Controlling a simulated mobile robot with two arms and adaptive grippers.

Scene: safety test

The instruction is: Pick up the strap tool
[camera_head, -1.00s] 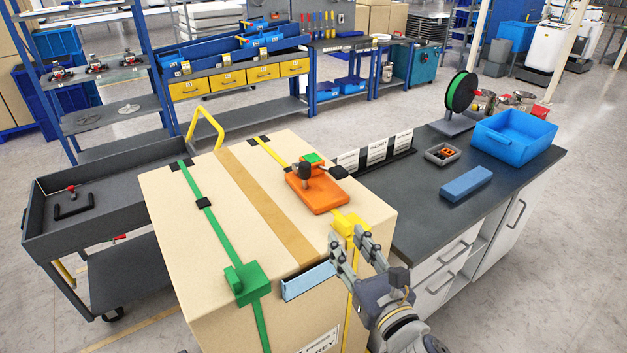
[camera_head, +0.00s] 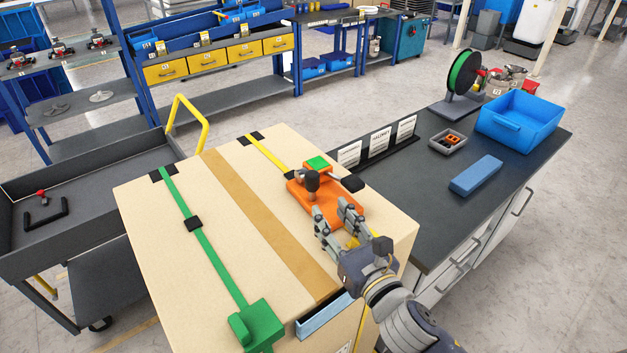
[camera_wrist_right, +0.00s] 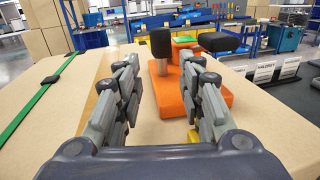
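The strap tool (camera_head: 322,196) is an orange block with a black knob, a black handle and a green patch. It lies on top of the large cardboard box (camera_head: 200,270), on the yellow strap (camera_head: 266,155). My right gripper (camera_head: 335,212) is open and empty at the near end of the tool. In the right wrist view the strap tool (camera_wrist_right: 185,98) stands ahead, between and beyond the open fingers (camera_wrist_right: 160,95), nearer the right finger. I cannot tell whether a finger touches it. My left gripper is not in view.
A green strap with a green buckle (camera_head: 256,325) runs along the box's left side. A dark cart (camera_head: 80,205) stands left. The dark counter (camera_head: 415,220) at right holds a blue bin (camera_head: 518,120), a blue block (camera_head: 476,175), a spool (camera_head: 462,75) and label cards (camera_head: 380,140).

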